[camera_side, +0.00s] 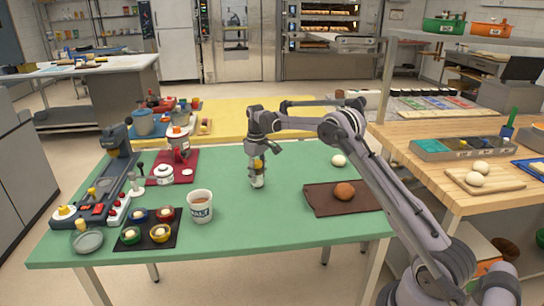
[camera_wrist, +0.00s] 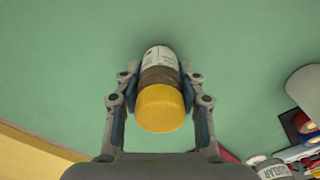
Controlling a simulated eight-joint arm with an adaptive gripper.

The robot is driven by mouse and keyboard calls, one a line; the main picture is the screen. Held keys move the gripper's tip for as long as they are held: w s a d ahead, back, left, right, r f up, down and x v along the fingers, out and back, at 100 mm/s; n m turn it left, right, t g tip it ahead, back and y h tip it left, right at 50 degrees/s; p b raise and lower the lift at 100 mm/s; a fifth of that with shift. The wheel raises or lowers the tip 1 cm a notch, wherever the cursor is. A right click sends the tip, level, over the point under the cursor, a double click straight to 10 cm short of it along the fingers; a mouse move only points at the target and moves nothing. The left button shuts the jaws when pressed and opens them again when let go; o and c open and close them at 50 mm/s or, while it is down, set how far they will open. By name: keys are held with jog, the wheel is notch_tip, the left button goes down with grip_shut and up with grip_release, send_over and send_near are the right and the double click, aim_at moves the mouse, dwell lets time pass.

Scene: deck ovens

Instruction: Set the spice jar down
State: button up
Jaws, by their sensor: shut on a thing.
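The spice jar (camera_wrist: 160,105) has a yellow cap, a brown band of contents and a pale label. In the wrist view it sits between the two fingers of my gripper (camera_wrist: 160,92), which is shut on it around its middle. In the side view my gripper (camera_side: 257,164) points down over the green table (camera_side: 300,225), with the jar (camera_side: 257,181) upright below it. The jar's base is at or just above the table top; I cannot tell whether it touches. The fingers partly hide the jar in the side view.
A white cup (camera_side: 200,207) stands left of the jar, beside a dark tray (camera_side: 128,240) of small bowls. A red mat (camera_side: 185,160) with jars lies further left. A brown board (camera_side: 325,200) with a bun is at right. The table around the jar is clear.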

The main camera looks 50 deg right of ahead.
jog(key=shift+f, duration=0.15)
jog(key=o, duration=1.2)
jog(key=shift+o, duration=0.2)
